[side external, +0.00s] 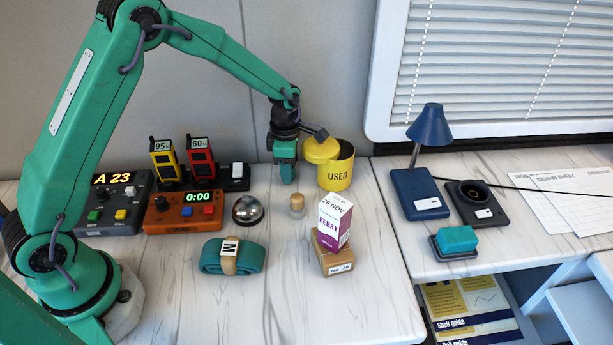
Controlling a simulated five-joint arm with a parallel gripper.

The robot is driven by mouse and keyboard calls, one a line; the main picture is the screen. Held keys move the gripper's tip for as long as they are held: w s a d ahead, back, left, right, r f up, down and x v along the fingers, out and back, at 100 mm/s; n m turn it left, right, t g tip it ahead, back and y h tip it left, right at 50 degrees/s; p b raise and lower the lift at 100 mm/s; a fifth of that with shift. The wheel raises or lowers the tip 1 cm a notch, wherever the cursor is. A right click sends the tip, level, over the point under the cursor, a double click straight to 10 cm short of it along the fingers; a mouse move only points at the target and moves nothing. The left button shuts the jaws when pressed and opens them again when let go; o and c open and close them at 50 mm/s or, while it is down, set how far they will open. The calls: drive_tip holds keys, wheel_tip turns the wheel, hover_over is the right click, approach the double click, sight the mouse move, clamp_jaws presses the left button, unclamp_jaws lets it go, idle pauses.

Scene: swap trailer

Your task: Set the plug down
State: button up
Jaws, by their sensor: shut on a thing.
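My gripper (288,181) points down at the back of the worktop, just left of the yellow tin. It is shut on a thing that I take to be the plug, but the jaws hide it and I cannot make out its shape. A small cork-coloured piece (297,204) stands upright on the worktop, below and slightly right of my fingertips in the picture. I cannot tell whether a gap separates them.
The yellow USED tin (336,176) is partly open, with its yellow lid (320,150) at the rim. A bell (249,210) and an orange timer (184,213) stand left. A purple-and-white carton (334,221) on a brown box (333,258) stands in front.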

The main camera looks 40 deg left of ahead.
drive_tip(key=shift+f, duration=0.2)
drive_tip(key=o, duration=1)
wheel_tip(320, 180, up, 12)
drive_tip(key=shift+d+r, duration=0.1)
idle(0.3)
idle(0.5)
